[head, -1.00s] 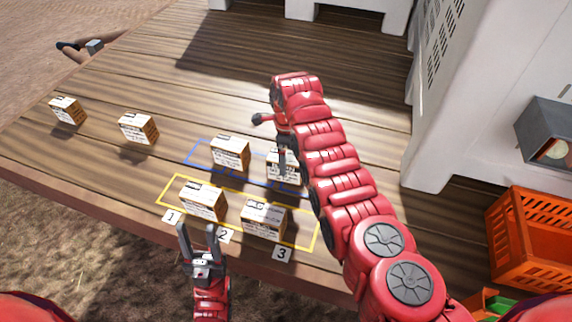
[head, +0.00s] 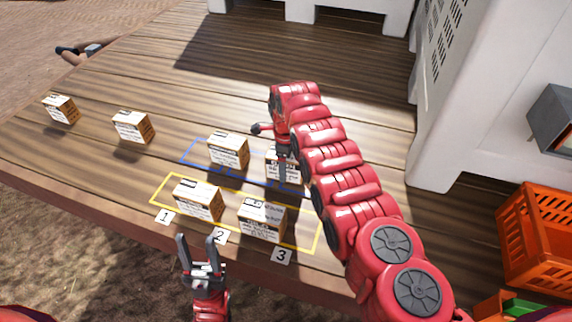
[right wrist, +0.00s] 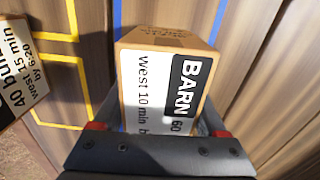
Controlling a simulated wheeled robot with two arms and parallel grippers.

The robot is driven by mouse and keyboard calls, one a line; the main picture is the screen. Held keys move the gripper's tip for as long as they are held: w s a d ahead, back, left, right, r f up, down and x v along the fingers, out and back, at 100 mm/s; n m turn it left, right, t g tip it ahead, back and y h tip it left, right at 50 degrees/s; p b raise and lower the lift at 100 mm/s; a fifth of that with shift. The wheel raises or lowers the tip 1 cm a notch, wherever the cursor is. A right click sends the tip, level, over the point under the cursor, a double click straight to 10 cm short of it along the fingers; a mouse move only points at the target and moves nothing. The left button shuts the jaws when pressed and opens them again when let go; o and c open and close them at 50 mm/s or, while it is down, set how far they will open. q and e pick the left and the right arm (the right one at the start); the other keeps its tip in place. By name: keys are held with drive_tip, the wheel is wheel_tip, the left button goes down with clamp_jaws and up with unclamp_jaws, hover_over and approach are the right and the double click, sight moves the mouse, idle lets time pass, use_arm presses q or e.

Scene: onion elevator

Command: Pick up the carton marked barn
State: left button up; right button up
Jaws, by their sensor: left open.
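The carton marked BARN (right wrist: 160,85) is a small brown box with a white and black label. It fills the middle of the right wrist view and reads "West 10 min". In the head view it appears to be the carton (head: 274,168) in the blue outline, partly hidden by my right gripper. My right gripper (right wrist: 160,118) is open, with one finger on each side of the carton; contact is not clear. In the head view the right gripper (head: 282,165) points down at it. My left gripper (head: 199,240) is open and empty by the table's front edge.
Another carton (head: 228,150) stands left of it in the blue outline. Two cartons (head: 198,200) (head: 262,220) stand in the yellow outline in front, by numbered tags. Two more (head: 132,127) (head: 60,109) stand far left. An orange crate (head: 535,235) is at right.

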clamp_jaws()
idle(0.3)
